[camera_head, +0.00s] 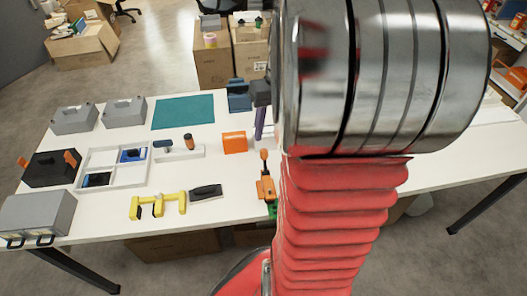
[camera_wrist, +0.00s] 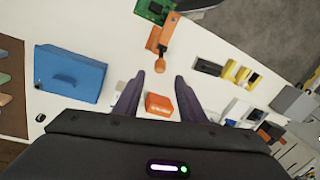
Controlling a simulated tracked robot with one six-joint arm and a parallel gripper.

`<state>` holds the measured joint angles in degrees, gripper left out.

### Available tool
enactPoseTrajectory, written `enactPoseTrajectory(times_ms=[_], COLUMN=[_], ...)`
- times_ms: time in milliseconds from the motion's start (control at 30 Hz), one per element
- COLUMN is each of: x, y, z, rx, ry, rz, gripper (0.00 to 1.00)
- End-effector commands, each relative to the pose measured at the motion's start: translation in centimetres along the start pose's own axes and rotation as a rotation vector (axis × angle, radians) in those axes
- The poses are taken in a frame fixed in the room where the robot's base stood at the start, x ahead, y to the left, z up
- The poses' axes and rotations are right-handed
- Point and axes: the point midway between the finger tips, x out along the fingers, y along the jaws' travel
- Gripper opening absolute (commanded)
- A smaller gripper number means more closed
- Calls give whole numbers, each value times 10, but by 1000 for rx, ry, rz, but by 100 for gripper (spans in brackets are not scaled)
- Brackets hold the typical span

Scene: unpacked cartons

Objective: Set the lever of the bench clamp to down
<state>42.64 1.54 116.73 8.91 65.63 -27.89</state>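The bench clamp (camera_head: 265,188) looks to be the orange device near the table's front edge, left of my red arm. Its orange lever (camera_head: 264,160) points away from the front edge, with a rounded knob at its end; I cannot tell for sure if it is raised. The clamp also shows in the wrist view (camera_wrist: 156,40), beyond the fingertips, with the lever (camera_wrist: 161,60) pointing toward me. My gripper (camera_wrist: 160,82) is open and empty, its two purple fingers apart. In the head view my gripper (camera_head: 260,122) is partly hidden by my arm and is farther back than the clamp.
An orange box (camera_head: 235,142) stands left of my gripper; it shows between the fingers in the wrist view (camera_wrist: 159,105). A green part (camera_head: 272,208) adjoins the clamp. A yellow tool (camera_head: 158,205) and a black-handled tool (camera_head: 206,192) lie left. A blue object (camera_head: 238,97) stands behind.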

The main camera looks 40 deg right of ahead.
Motion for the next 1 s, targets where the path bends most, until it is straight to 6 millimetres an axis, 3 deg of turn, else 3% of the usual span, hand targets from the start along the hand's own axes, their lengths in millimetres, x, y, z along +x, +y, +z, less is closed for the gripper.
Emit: enactPoseTrajectory(times_ms=[500, 700, 1000], x=[78, 90, 91], y=[0, 0, 0], z=[0, 0, 0], rx=[0, -1, -1], ry=[-2, 0, 0], rz=[-2, 0, 0], gripper=[37, 37, 36])
